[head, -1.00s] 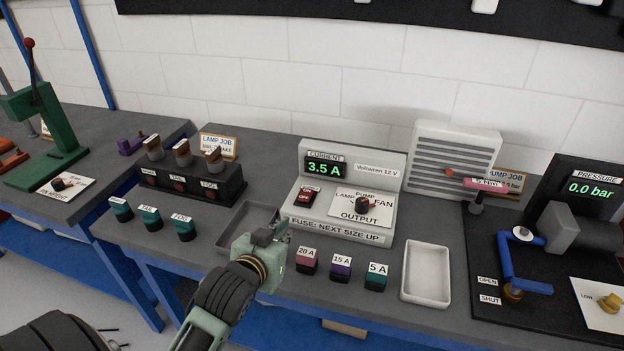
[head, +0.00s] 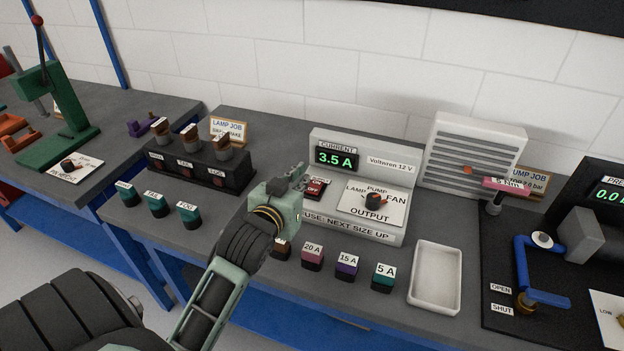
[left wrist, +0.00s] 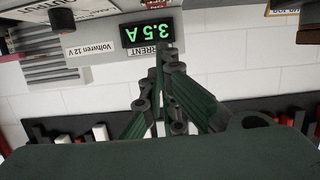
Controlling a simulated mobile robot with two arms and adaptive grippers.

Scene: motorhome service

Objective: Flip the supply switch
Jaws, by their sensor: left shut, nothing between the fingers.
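The supply unit (head: 352,152) is a pale box on the bench. Its green display (head: 337,158) reads 3.5 A and also shows upside down in the left wrist view (left wrist: 153,32). The red supply switch (head: 315,188) sits below the display, with a label reading OFF. An output knob (head: 377,199) is on a white plate to its right. My left gripper (head: 301,178) is shut and empty, its fingertips just left of the switch in the head view. I cannot tell whether they touch it. My right gripper is not in view.
Several fuses, such as the teal 5 A one (head: 383,277), stand in front of the unit. A white tray (head: 435,279) lies to their right. A black lamp block (head: 195,165) and teal plugs (head: 156,204) are to the left. A blue valve handle (head: 535,272) is at right.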

